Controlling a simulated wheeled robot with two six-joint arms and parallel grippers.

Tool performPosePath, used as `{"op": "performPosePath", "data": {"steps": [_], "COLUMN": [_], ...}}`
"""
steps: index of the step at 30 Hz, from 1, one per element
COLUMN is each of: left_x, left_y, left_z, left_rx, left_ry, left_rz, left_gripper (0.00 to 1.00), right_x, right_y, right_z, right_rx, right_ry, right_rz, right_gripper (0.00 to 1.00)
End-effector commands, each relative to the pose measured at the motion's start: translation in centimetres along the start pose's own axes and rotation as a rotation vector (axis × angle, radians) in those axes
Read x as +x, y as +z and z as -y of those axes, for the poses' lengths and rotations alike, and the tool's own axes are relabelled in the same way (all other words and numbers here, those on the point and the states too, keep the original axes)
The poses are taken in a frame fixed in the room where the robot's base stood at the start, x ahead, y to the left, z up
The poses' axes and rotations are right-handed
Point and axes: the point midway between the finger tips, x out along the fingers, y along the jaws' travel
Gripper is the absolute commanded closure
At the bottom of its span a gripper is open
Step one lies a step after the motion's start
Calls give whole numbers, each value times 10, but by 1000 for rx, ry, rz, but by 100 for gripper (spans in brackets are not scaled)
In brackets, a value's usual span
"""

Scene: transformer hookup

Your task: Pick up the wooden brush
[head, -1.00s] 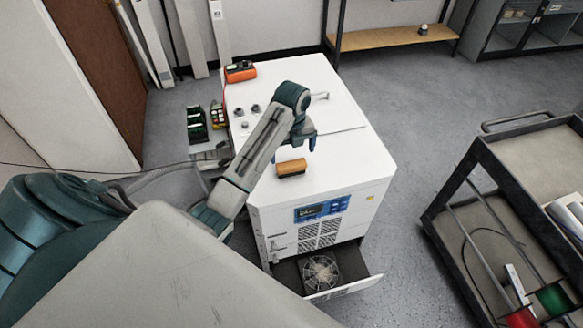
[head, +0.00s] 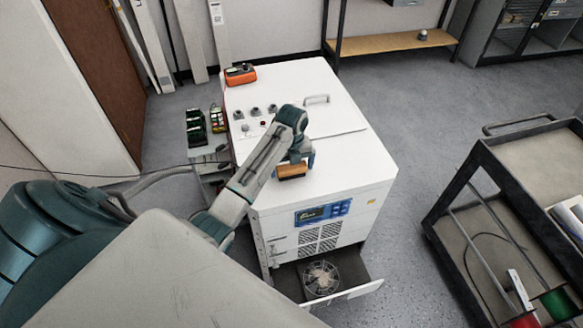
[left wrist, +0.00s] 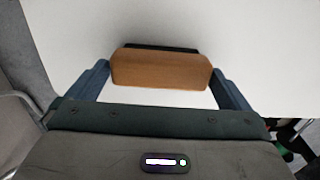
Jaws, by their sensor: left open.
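The wooden brush (head: 292,171) is a brown block with a dark strip, lying on the white top of the transformer cabinet (head: 345,165) near its front edge. My left gripper (head: 297,165) is low over the cabinet top at the brush. In the left wrist view the brush (left wrist: 161,69) lies between the two blue fingers of my left gripper (left wrist: 160,80). One finger is at each end of the brush, and the fingers are open. Whether they touch the brush is hard to tell. My right gripper is not in view.
An orange device (head: 240,74) sits at the cabinet's back left corner, with several knobs nearby and a handle (head: 317,99) on the top. An open drawer with a fan (head: 321,277) juts out at the front. A dark cart (head: 500,190) stands right.

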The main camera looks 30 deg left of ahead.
Motion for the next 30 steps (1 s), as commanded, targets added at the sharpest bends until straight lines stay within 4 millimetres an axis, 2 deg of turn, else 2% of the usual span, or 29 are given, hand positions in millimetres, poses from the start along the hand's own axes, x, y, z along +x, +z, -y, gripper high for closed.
{"op": "performPosePath", "data": {"steps": [4,11,15,16,26,30], "left_x": [12,14,14,14,11,3], "left_y": [-1,-1,-1,-1,0,0], "left_z": [0,0,0,0,0,1], "left_rx": [1,1,1,1,1,0], "left_ry": [0,-1,-1,-1,-1,-3], "left_rz": [0,1,1,1,2,3], "left_gripper": [0,2,29,33,33,33], "right_x": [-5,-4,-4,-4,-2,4], "right_y": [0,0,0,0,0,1], "right_z": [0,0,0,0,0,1], "right_rx": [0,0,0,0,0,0], "right_ry": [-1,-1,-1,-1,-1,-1], "right_rz": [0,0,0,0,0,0], "right_gripper": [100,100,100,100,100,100]}}
